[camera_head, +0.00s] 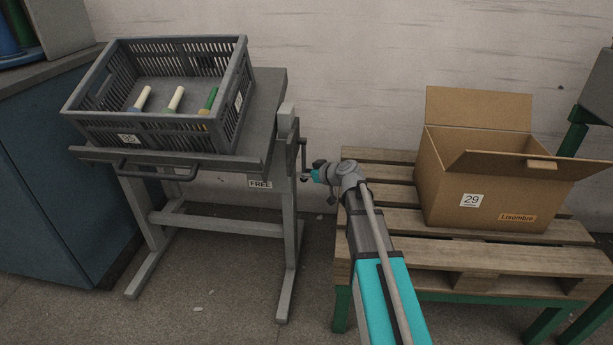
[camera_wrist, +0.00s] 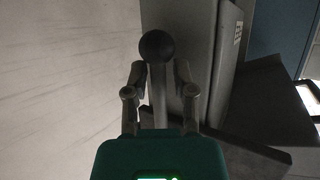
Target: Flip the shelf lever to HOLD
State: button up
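The shelf lever (camera_head: 303,152) is a thin dark part on the right side of the grey stand (camera_head: 290,225), partly hard to make out in the head view. A plate reading FREE (camera_head: 260,184) is on the stand's front; no HOLD text is readable. In the wrist view a round black knob (camera_wrist: 157,46) on a pale rod lies between and just beyond my fingertips. My gripper (camera_wrist: 160,68) is open around it, with gaps beside the rod; whether a finger touches the knob I cannot tell. In the head view my gripper (camera_head: 308,177) is small beside the stand's right side.
A wooden pallet (camera_head: 400,171) on green legs holds an open cardboard box (camera_head: 445,190) at right. A blue cabinet (camera_head: 50,170) stands at left. The wall is close behind.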

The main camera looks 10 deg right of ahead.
jog(key=shift+w+a, duration=0.1)
jog(key=shift+w, duration=0.05)
jog(key=shift+c, duration=0.3)
grip_shut()
